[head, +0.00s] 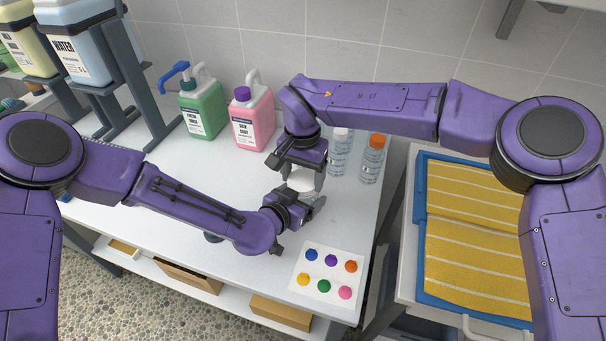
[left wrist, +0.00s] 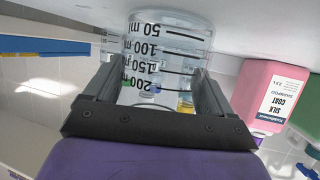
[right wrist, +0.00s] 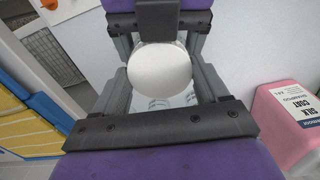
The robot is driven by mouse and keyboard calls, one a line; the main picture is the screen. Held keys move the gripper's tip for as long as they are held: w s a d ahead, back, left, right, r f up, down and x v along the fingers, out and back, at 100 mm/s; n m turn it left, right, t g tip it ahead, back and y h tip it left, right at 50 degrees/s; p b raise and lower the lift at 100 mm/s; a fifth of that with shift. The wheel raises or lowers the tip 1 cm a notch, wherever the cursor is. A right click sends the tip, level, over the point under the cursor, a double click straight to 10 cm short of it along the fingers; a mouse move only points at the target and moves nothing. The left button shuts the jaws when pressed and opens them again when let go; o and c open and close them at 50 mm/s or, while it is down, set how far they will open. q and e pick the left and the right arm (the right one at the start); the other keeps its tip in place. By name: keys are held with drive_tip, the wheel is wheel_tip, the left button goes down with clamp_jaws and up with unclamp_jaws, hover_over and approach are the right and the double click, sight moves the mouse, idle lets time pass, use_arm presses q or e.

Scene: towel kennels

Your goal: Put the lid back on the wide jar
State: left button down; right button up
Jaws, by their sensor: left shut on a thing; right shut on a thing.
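The wide jar is clear, with black ml marks; it shows in the left wrist view (left wrist: 168,45), upside down there, its base at the white table top. My left gripper (head: 312,206) is shut on the jar's side, one finger on each side. The lid is a white disc, seen in the right wrist view (right wrist: 160,72) and in the head view (head: 301,182). My right gripper (right wrist: 160,85) is shut on the lid from above, over the jar. Marked glass shows just below the lid. I cannot tell whether the lid touches the rim.
Two clear bottles, one white-capped (head: 339,152) and one orange-capped (head: 371,162), stand close behind the grippers. A green jug (head: 203,108) and a pink jug (head: 253,122) stand further back. A card with coloured spots (head: 335,263) lies in front. Right is a blue tray (head: 421,190) with yellow towels.

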drive_tip(key=m, duration=0.4)
drive_tip(key=shift+m, duration=0.3)
drive_tip(key=m, duration=0.4)
drive_tip(key=o, duration=1.2)
drive_tip(key=shift+c, duration=0.2)
drive_tip(key=shift+r, duration=2.25)
drive_tip(key=shift+c, duration=0.3)
